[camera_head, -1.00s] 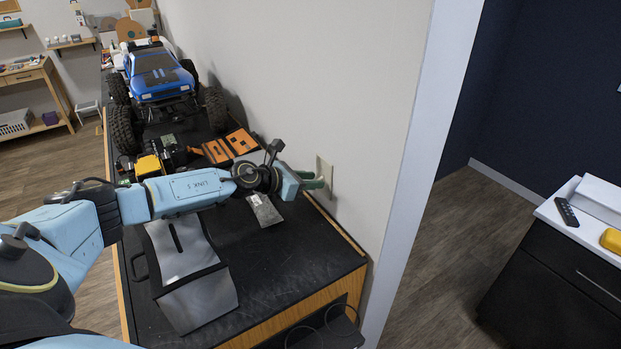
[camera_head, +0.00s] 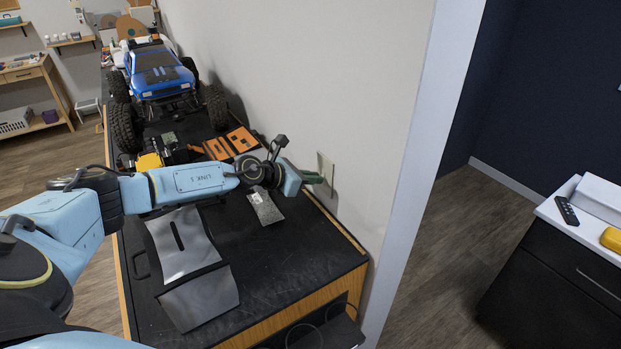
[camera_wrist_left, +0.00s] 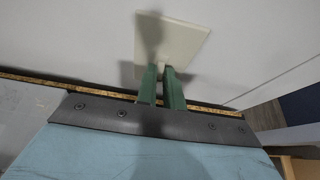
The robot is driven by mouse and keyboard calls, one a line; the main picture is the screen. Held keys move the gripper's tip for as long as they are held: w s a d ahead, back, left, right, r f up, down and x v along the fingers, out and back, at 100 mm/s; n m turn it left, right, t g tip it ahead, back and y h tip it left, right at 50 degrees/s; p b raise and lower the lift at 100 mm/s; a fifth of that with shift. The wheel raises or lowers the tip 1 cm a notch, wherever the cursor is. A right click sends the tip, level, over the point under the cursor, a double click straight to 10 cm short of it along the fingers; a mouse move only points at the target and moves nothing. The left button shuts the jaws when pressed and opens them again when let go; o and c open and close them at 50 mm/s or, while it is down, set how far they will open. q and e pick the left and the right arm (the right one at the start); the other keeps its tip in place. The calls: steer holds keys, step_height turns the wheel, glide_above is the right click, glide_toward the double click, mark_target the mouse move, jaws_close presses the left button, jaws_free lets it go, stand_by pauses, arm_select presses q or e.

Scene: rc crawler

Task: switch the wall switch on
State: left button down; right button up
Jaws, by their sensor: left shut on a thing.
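The wall switch is a pale square plate (camera_head: 328,170) on the light wall, above the right edge of the black bench. It also shows in the left wrist view (camera_wrist_left: 185,38), with a small light toggle at its lower middle. My left gripper (camera_head: 318,178) reaches it from the left with green fingers. In the left wrist view its fingertips (camera_wrist_left: 163,68) are close together at the toggle, shut on it. The fingers hide part of the toggle, and I cannot tell its on or off position. My right gripper is not in view.
The black bench (camera_head: 290,265) lies below the arm. A blue crawler truck (camera_head: 158,78), orange parts (camera_head: 230,143), a grey panel (camera_head: 180,245) and a small packet (camera_head: 264,207) are on it. A white door frame (camera_head: 408,170) stands right of the switch.

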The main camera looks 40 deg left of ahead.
arm_select(q)
steer(key=shift+w+d+r+g, duration=0.1)
steer(key=shift+d+r+g, duration=0.2)
steer(key=shift+g, duration=0.1)
steer(key=shift+w+a+r+g+y, duration=0.15)
steer(key=shift+g+y, duration=0.2)
steer(key=shift+g, duration=0.35)
steer(key=shift+d+r+g+y, duration=0.15)
steer(key=shift+g+y, duration=0.2)
steer(key=shift+g, duration=0.35)
steer(key=shift+a, duration=0.1)
